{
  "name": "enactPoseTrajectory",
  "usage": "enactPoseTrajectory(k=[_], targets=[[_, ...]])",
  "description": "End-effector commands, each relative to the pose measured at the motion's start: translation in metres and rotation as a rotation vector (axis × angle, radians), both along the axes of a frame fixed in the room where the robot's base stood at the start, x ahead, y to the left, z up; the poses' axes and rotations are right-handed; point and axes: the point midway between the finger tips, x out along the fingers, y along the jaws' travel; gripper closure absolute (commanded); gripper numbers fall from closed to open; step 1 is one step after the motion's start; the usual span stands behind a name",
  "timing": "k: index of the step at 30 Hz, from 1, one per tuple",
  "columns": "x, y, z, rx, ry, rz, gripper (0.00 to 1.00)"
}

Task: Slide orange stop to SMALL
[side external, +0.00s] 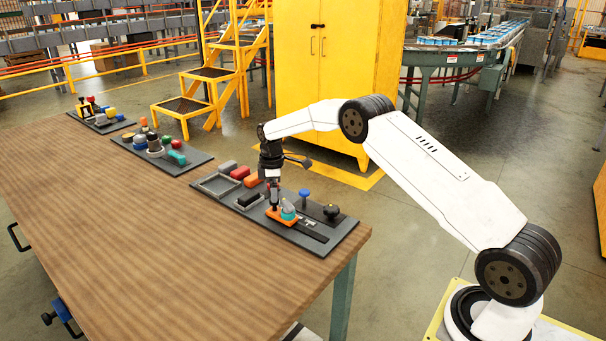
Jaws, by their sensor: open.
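The orange stop (283,217) sits on a dark slide track (308,233) on the nearest grey board, close to the table's right edge. A rounded teal and grey piece (288,209) stands on or just beside it; I cannot tell which. My gripper (274,206) points down at the left part of the orange stop, with its fingertips at or just above it. It is open; whether the fingers touch the stop cannot be made out. The word SMALL is too small to read at this size.
The same board (345,232) carries a blue knob (304,193), a black knob (331,211), a grey tray (217,184) and several coloured blocks. Two more boards with small parts lie farther left. The wooden table's (150,250) front is clear. A yellow cabinet (325,70) stands behind.

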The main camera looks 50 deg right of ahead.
Motion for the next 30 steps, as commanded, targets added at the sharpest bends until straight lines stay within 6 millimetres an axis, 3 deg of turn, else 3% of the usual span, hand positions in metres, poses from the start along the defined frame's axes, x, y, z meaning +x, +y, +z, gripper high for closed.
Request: enactPoseTrajectory(k=[9, 19, 26, 27, 30], targets=[[0.000, 0.000, -0.028, 0.000, 0.000, -0.001, 0.22], [0.000, 0.000, -0.030, -0.001, -0.001, -0.001, 0.22], [0.000, 0.000, -0.030, -0.001, -0.001, -0.001, 0.95], [0.000, 0.000, -0.030, -0.001, -0.001, 0.000, 1.00], [0.000, 0.000, -0.030, -0.001, -0.001, 0.000, 1.00]])
